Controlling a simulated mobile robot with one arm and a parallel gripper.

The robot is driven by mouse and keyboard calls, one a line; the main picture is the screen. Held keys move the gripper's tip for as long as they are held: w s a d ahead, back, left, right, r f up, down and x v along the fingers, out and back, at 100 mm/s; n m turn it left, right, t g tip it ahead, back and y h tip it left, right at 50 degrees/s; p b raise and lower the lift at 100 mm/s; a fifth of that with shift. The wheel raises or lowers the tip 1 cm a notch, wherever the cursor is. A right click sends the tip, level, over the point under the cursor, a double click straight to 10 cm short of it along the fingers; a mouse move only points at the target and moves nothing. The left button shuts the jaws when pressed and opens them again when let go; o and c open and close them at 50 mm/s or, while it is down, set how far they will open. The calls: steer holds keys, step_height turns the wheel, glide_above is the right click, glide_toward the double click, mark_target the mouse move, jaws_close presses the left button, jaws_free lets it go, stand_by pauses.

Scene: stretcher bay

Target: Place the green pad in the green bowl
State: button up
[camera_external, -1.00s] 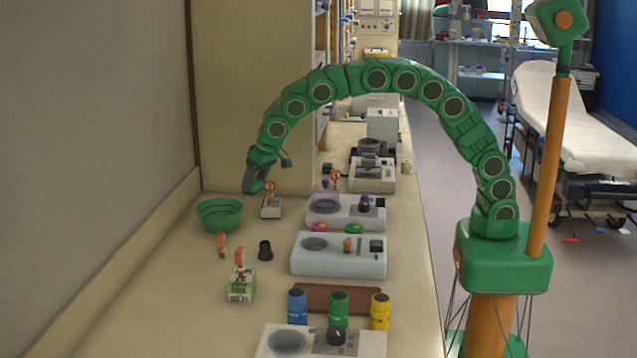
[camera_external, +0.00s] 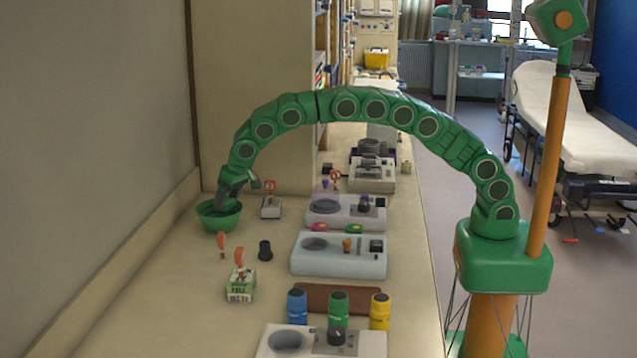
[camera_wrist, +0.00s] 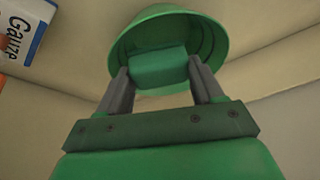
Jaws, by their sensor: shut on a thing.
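The green bowl (camera_external: 218,222) stands on the counter at the left, near the wall. It fills the top of the wrist view (camera_wrist: 160,36). My gripper (camera_external: 222,204) points down at the bowl, its fingertips at the bowl's mouth. In the wrist view my gripper (camera_wrist: 160,70) is shut on the green pad (camera_wrist: 158,70), a block held between both fingers. The pad shows against the bowl's inside. I cannot tell whether it touches the bowl. In the external view the held pad is hidden by the gripper and bowl rim.
A small box with an orange number sign (camera_external: 270,208) stands just right of the bowl. A green-and-white box (camera_external: 240,287) and a black cup (camera_external: 265,250) are nearer. Grey devices (camera_external: 338,256) line the right side. A gauze box (camera_wrist: 24,30) shows in the wrist view.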

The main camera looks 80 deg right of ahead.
steer(key=shift+w+a+f, duration=0.15)
steer(key=shift+w+f, duration=0.75)
steer(key=shift+f, duration=0.1)
steer(key=shift+f, duration=0.1)
steer(key=shift+w+f, duration=0.15)
steer(key=shift+w, duration=0.05)
steer(key=shift+f, duration=1.45)
steer(key=shift+f, duration=0.15)
steer(key=o, duration=0.8)
